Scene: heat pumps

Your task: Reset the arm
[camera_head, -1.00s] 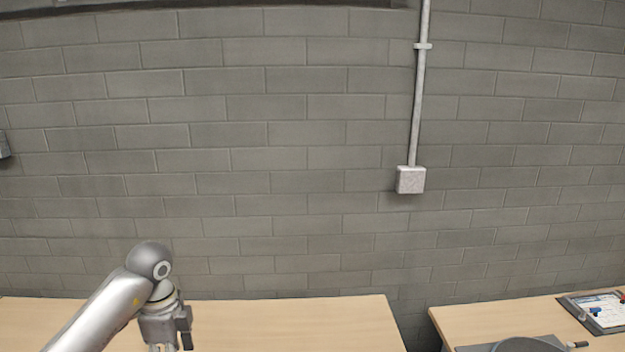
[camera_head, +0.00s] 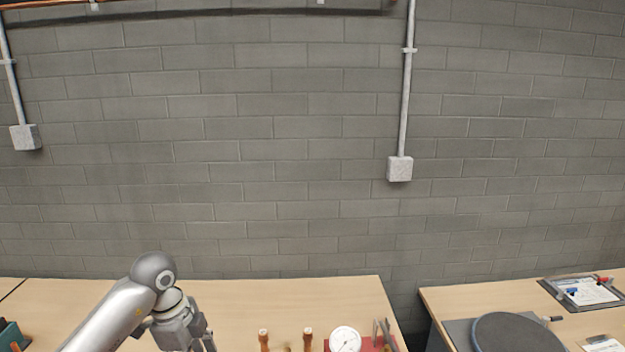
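My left arm (camera_head: 112,318) comes in from the lower left of the head view, over the left table. Its gripper (camera_head: 196,343) hangs down at the bottom edge of the picture. The fingertips are cut off or too small to judge, so I cannot tell whether it is open or shut. No held thing shows at it. My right arm and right gripper are not in view.
The left wooden table (camera_head: 260,300) holds a white round gauge (camera_head: 345,340) and wooden-handled tools (camera_head: 308,338) at its front. A block wall stands behind.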

